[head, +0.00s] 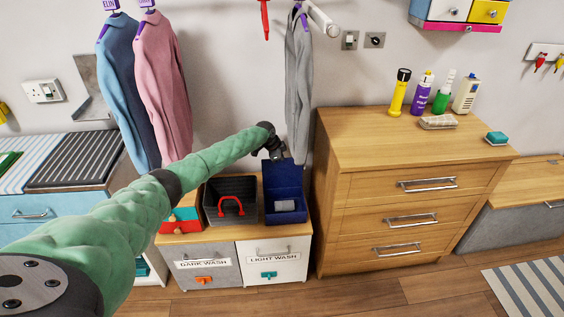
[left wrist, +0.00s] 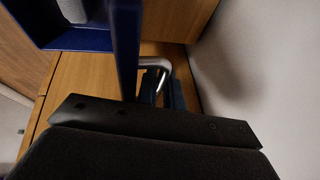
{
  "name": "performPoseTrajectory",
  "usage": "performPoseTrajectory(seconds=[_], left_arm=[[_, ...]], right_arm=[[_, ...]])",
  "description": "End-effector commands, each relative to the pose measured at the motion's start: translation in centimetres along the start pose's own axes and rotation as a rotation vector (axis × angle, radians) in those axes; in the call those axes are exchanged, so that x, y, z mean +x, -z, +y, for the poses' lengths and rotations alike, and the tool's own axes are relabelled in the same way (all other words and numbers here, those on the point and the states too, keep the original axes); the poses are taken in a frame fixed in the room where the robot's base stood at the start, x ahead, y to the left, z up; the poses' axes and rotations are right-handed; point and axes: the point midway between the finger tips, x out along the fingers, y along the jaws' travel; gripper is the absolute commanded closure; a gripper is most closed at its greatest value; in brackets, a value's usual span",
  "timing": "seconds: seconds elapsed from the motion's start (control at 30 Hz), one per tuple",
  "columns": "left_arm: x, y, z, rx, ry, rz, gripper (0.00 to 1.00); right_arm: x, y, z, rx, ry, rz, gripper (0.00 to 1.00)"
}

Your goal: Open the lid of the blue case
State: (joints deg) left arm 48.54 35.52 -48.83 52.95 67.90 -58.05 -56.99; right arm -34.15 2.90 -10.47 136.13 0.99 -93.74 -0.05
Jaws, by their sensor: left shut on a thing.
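The blue case (head: 270,217) stands on top of the wash cabinet, left of the wooden drawers. Its lid (head: 284,178) is raised, roughly upright at the back, and a grey roll (head: 285,206) shows inside. My left gripper (head: 278,153) is at the top edge of the raised lid. In the left wrist view, the lid (left wrist: 127,45) is seen edge-on and a metal handle (left wrist: 156,64) runs to my left gripper's fingers (left wrist: 162,92). The gripper is shut on this handle; the exact contact is partly hidden. My right gripper is not in view.
The drawer unit (head: 400,190) rises close on the right. A grey garment (head: 298,80) hangs just behind my left gripper.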

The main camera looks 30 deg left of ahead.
Motion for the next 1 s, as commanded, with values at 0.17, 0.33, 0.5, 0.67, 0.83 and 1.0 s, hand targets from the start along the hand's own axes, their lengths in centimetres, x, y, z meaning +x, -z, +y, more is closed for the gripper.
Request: performPoseTrajectory(seconds=[0.17, 0.33, 0.5, 0.67, 0.83, 1.0], left_arm=[[-0.1, 0.0, -0.1, -0.001, 0.0, 0.001, 1.0], [-0.1, 0.0, -0.1, 0.0, 0.001, 0.001, 1.0], [-0.1, 0.0, -0.1, 0.0, 0.001, 0.0, 0.83], [0.0, 0.0, -0.1, 0.0, 0.0, 0.0, 0.83], [-0.3, 0.0, -0.1, 0.001, 0.0, 0.0, 0.83], [-2.1, -0.1, -0.1, 0.001, 0.0, 0.0, 0.83]], right_arm=[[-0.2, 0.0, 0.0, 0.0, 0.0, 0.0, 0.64], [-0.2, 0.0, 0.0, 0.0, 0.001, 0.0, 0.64], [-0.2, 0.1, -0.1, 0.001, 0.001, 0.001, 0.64], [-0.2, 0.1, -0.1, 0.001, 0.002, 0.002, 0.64], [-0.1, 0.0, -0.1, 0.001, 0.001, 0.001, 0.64], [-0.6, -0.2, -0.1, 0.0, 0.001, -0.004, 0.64]])
